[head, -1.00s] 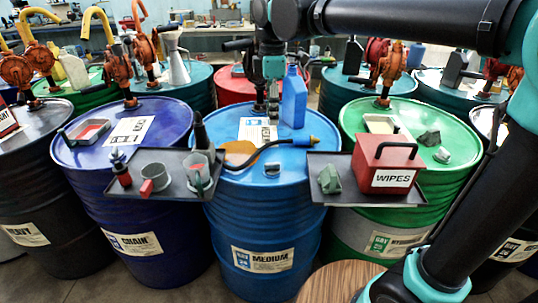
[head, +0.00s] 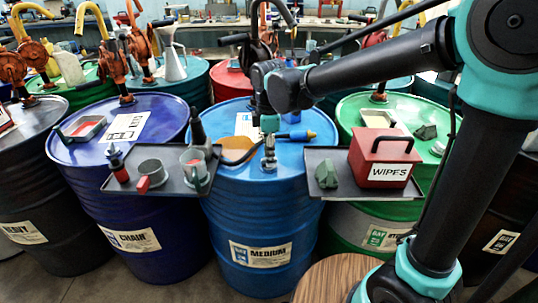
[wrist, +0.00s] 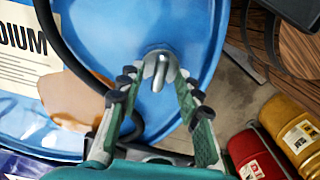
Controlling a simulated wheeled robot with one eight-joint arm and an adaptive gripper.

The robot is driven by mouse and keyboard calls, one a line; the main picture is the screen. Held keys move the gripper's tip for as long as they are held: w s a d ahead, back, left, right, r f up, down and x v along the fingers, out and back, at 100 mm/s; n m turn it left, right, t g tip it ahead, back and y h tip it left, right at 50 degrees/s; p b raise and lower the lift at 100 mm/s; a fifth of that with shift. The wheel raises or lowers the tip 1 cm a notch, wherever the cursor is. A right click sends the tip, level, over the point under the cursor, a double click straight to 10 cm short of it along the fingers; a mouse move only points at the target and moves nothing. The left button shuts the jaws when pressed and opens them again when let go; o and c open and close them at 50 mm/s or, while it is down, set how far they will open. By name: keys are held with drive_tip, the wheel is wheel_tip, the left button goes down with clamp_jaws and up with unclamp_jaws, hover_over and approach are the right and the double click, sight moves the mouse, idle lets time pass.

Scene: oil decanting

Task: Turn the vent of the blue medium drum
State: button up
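The blue medium drum (head: 262,222) stands front and centre in the head view, with its MEDIUM label facing me. In the wrist view its blue lid (wrist: 110,25) fills the left and middle, and the vent (wrist: 160,66), a small silvery metal fitting with a rounded lever, sits near the lid's edge. My gripper (head: 269,162) points down over the front of the lid in the head view, where it largely covers the vent. In the wrist view my gripper (wrist: 155,88) is open, one finger on each side of the vent. Contact cannot be told.
Other drums (head: 140,185) crowd around. Red and yellow containers (wrist: 298,138) show below.

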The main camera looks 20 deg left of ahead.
drive_tip(key=shift+f, duration=0.25)
clamp_jaws()
